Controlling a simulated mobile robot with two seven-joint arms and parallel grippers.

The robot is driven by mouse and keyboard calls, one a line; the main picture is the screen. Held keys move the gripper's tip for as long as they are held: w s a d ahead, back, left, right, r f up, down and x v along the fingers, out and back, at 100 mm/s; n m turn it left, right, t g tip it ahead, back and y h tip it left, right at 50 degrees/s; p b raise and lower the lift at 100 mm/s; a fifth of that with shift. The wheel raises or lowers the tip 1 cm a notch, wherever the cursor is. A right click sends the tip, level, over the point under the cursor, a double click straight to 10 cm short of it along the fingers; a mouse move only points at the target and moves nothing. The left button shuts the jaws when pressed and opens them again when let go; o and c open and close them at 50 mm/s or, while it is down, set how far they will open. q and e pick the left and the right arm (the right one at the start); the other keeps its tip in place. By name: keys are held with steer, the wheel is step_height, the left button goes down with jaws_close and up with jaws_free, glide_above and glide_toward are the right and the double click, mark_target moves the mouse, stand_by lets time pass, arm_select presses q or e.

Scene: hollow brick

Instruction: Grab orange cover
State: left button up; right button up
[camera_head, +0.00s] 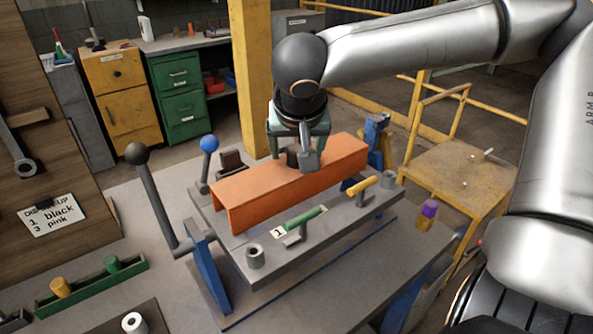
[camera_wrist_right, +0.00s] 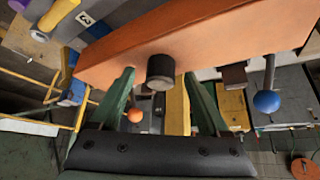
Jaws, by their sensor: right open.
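The orange cover (camera_head: 245,187) is a long folded channel lying across the grey fixture plate (camera_head: 232,238). In the right wrist view the cover (camera_wrist_right: 225,40) fills the upper part, with a dark round knob (camera_wrist_right: 160,71) on it. My right gripper (camera_head: 296,150) is at the cover's middle, by the knob. Its green fingers (camera_wrist_right: 160,80) are open, one on each side of the knob, with gaps visible; it holds nothing. What lies beneath the cover is hidden. My left gripper is not in view.
A black-knobbed lever (camera_head: 136,153) and a blue-knobbed lever (camera_head: 209,143) stand left of the cover. Green (camera_head: 305,217) and yellow (camera_head: 362,185) handles sit in front. A purple-topped handle (camera_head: 429,209) is at right. A green tray (camera_head: 90,285) lies front left.

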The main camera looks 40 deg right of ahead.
jaws_close()
stand_by(0.7)
stand_by(0.8)
